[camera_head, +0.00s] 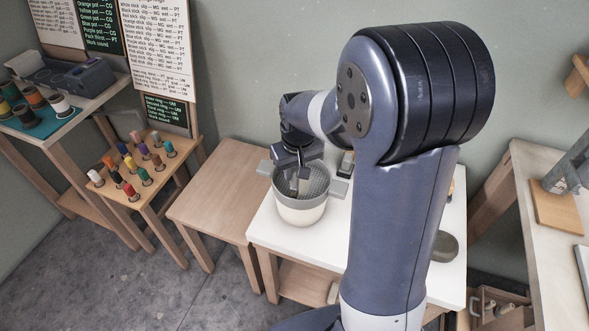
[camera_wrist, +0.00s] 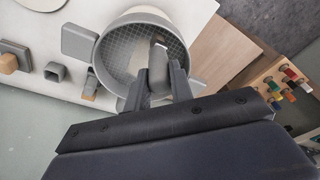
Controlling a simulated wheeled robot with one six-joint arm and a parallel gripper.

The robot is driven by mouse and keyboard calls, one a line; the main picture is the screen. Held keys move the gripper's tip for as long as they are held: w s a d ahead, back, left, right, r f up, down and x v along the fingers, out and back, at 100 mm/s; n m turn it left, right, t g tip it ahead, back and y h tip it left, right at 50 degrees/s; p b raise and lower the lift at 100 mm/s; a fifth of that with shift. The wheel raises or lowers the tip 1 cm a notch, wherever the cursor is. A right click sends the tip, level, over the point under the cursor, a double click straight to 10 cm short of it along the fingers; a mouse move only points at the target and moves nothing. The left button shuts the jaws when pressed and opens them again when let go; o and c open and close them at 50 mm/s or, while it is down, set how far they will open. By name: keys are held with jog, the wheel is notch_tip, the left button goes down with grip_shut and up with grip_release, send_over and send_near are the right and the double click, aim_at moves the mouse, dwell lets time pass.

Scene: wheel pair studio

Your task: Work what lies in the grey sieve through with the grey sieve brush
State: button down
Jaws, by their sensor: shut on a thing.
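The grey sieve (camera_head: 322,181) is round with a mesh floor and side lugs. It sits on top of a pale bucket (camera_head: 299,212) on the white table. In the wrist view the sieve's mesh (camera_wrist: 117,60) shows beyond my fingers. My gripper (camera_head: 295,182) points down into the sieve. In the wrist view my gripper (camera_wrist: 159,72) is shut on a grey block-like piece, which looks like the grey sieve brush (camera_wrist: 159,87). The brush's lower end is partly hidden, so I cannot tell whether it touches the mesh. No material on the mesh is clearly visible.
A bare wooden table (camera_head: 208,190) adjoins the white table (camera_head: 268,232) on the left. A rack of coloured pegs (camera_head: 130,172) stands farther left. In the wrist view, a small grey holder (camera_wrist: 55,71) and other small items lie left of the sieve.

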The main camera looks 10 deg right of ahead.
jog(key=shift+f, duration=0.15)
jog(key=shift+f+b, duration=0.6)
jog(key=shift+f, duration=0.05)
jog(key=shift+f, duration=0.1)
dwell(0.4)
jog(key=shift+w+d, duration=0.65)
jog(key=shift+w, duration=0.3)
jog(key=shift+w+d, duration=0.6)
jog(key=shift+w, duration=0.3)
jog(key=shift+w+d+p, duration=0.35)
jog(key=shift+w+d, duration=0.3)
jog(key=shift+w, duration=0.3)
jog(key=shift+w+d+p, duration=0.35)
jog(key=shift+w+d, duration=0.25)
jog(key=shift+w, duration=0.3)
jog(key=shift+w, duration=0.1)
